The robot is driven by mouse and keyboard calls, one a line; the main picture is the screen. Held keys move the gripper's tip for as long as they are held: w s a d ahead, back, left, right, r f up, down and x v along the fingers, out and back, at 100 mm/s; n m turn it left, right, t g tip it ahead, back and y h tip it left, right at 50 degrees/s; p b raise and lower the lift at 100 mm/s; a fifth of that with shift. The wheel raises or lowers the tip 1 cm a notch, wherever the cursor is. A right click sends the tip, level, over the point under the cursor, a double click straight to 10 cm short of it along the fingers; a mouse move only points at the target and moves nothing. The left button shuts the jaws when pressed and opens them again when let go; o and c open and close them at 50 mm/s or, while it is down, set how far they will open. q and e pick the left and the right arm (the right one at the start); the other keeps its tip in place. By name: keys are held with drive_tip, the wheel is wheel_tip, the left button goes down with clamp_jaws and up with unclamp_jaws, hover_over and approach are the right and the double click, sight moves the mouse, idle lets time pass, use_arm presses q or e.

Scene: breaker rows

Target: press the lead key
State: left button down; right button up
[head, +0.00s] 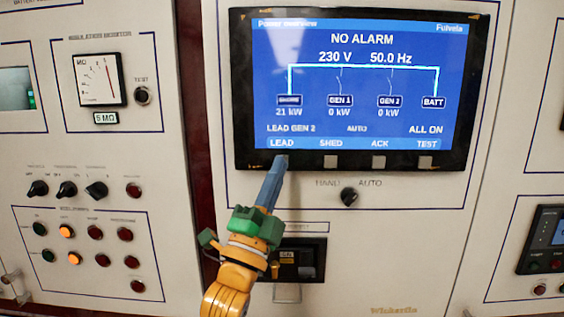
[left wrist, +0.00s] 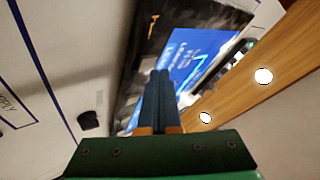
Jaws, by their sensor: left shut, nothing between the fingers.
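The display panel (head: 360,85) has a black bezel and a blue screen reading "LEAD GEN 2". A row of grey keys runs along its lower bezel. The lead key, under the LEAD label (head: 282,143), is mostly hidden by my left gripper (head: 276,165). The gripper's blue fingers are shut and empty, with their tips at the key's place. I cannot tell whether they touch it. In the left wrist view the shut fingers (left wrist: 160,100) point at the panel's bezel, beside the blue screen (left wrist: 185,60). My right gripper is not in view.
The other keys, SHED (head: 330,162), ACK (head: 378,162) and TEST (head: 425,162), lie to the right. A HAND/AUTO knob (head: 349,196) sits below. A small black module (head: 300,259) is beside my wrist. Knobs and lamps (head: 95,232) fill the left cabinet.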

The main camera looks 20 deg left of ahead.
use_arm(q)
drive_tip(key=shift+w, duration=0.2)
drive_tip(key=shift+w+a, duration=0.15)
drive_tip(key=shift+w, duration=0.2)
idle(0.7)
drive_tip(key=shift+s, duration=0.1)
drive_tip(key=shift+s+d, duration=0.2)
drive_tip(key=shift+s, duration=0.4)
drive_tip(key=shift+s, duration=0.15)
drive_tip(key=s, duration=0.2)
drive_tip(key=s+d+p, duration=0.1)
drive_tip(key=s, duration=0.1)
drive_tip(key=shift+s+d, duration=0.2)
drive_tip(key=shift+s, duration=0.1)
drive_tip(key=shift+f, duration=0.15)
idle(0.5)
